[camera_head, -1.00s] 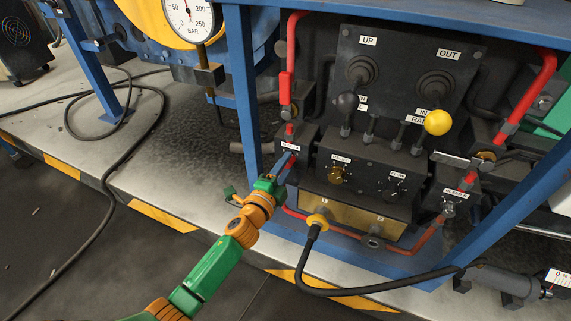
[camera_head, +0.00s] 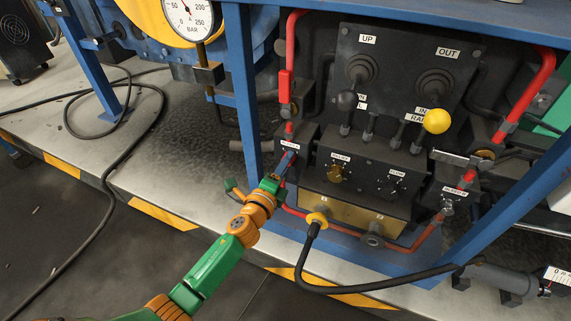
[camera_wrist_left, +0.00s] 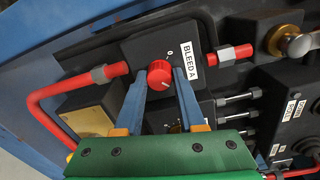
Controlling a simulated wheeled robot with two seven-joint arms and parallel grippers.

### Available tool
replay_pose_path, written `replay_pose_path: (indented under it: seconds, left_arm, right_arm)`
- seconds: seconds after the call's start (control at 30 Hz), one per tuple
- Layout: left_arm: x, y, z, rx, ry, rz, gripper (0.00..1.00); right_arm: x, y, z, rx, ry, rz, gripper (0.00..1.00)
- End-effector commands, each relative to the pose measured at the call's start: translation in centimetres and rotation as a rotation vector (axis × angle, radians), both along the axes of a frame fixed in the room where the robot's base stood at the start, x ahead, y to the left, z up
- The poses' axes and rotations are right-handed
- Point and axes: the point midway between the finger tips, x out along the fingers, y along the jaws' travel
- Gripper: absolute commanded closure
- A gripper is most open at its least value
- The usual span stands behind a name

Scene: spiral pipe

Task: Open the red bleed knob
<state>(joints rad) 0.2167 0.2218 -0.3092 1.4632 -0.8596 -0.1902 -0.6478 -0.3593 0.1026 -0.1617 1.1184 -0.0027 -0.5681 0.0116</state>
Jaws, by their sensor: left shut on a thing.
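The red bleed knob (camera_wrist_left: 159,75) sits on a black block with a white "BLEED A" label (camera_wrist_left: 186,59) in the left wrist view. A pale mark shows on its face, and a "0" is printed on the block above it. My left gripper (camera_wrist_left: 160,84) has one blue finger on each side of the knob and is shut on it. In the head view my left gripper (camera_head: 285,164) reaches the block at the left of the panel, and its fingers hide the knob there. My right gripper is not in view.
Red pipes (camera_wrist_left: 75,87) run into the block from both sides. A blue frame post (camera_head: 243,95) stands just left of my gripper. A black hose (camera_head: 345,291) hangs below the panel. A yellow-knobbed lever (camera_head: 437,121) is farther right.

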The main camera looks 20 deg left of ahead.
Motion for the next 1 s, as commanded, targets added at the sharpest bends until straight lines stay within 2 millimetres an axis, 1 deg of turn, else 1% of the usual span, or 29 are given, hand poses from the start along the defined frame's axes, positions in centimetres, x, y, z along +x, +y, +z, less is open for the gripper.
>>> replay_pose_path:
  seconds: [0.17,0.2,0.3,0.57,0.67,0.77,0.9,1.0]
  left_arm:
    - [0.0,0.0,-0.1,0.002,0.001,0.000,1.00]
    - [0.0,0.0,-0.1,0.002,0.001,0.000,0.56]
    - [0.0,0.0,-0.1,0.001,0.001,0.000,0.31]
    - [0.0,0.0,0.0,0.000,0.000,0.000,0.31]
    - [-0.6,0.1,0.1,0.000,0.001,-0.001,0.31]
    - [-2.3,0.2,0.2,0.000,0.003,0.000,0.31]
    - [-5.1,0.5,0.3,0.000,0.004,0.000,0.31]
    - [-6.5,0.6,0.3,0.000,0.002,-0.001,0.31]
  right_arm:
    - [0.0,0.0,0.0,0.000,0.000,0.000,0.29]
    - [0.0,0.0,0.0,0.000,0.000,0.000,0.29]
    - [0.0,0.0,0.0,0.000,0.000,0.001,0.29]
    - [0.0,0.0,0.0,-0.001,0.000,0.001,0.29]
    - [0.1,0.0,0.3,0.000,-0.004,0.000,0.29]
    - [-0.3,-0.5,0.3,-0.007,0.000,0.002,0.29]
    - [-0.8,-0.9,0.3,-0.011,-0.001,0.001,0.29]
    - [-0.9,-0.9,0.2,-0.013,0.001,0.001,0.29]
